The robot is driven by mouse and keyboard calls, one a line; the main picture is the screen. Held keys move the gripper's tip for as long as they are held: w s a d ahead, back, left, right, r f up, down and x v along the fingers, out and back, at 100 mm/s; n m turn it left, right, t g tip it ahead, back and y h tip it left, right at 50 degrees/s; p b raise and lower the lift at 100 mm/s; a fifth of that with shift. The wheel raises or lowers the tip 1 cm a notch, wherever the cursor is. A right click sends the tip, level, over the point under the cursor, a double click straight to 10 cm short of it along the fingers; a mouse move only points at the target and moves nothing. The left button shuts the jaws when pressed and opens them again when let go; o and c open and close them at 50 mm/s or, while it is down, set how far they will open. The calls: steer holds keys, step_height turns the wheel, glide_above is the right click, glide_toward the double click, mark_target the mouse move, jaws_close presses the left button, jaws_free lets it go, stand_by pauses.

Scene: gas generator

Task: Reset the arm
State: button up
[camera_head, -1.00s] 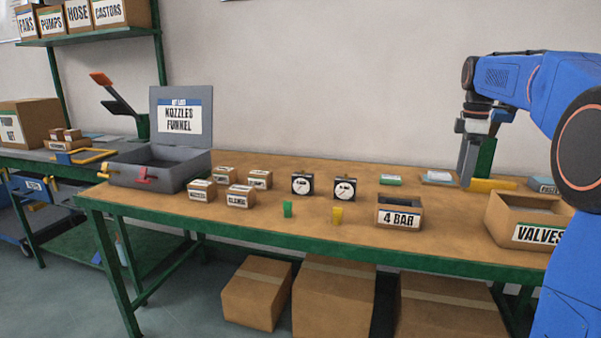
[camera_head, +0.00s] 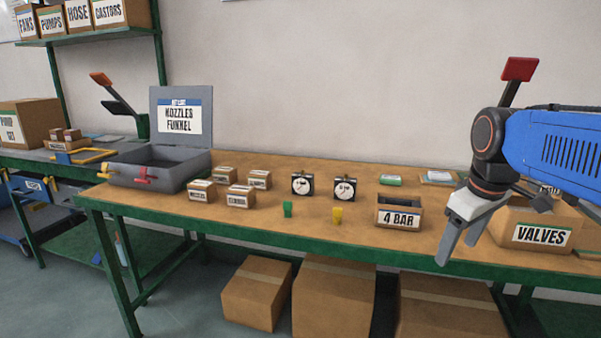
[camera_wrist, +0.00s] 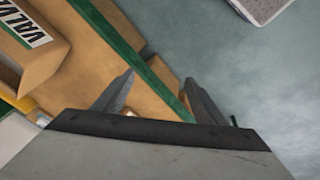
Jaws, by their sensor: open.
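My gripper (camera_head: 460,240) is at the right in the head view, in front of the bench's front edge near the VALVES box. Its two grey fingers are apart and point down and to the left. In the wrist view my gripper (camera_wrist: 157,92) shows both fingers spread with nothing between them. The green bench edge (camera_wrist: 170,90) and the floor (camera_wrist: 230,80) lie beyond the fingers. My blue arm comes in from the right.
The VALVES box (camera_head: 510,239) stands close beside my gripper. The 4 BAR box (camera_head: 398,219), two gauges (camera_head: 345,188), small cartons (camera_head: 240,200) and an open grey case (camera_head: 160,170) stand on the bench (camera_head: 290,232). Cardboard boxes (camera_head: 330,300) stand below.

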steer(key=s+a+f+m+t, duration=0.1)
steer(key=s+a+f+m, duration=0.1)
steer(key=s+f, duration=0.4)
steer(key=s+a+f+m, duration=0.1)
steer(key=s+f+m, duration=0.2)
steer(key=s+f, duration=0.4)
steer(key=shift+s+a+t, duration=0.35)
steer(key=shift+s+t, duration=0.05)
steer(key=shift+s, duration=0.1)
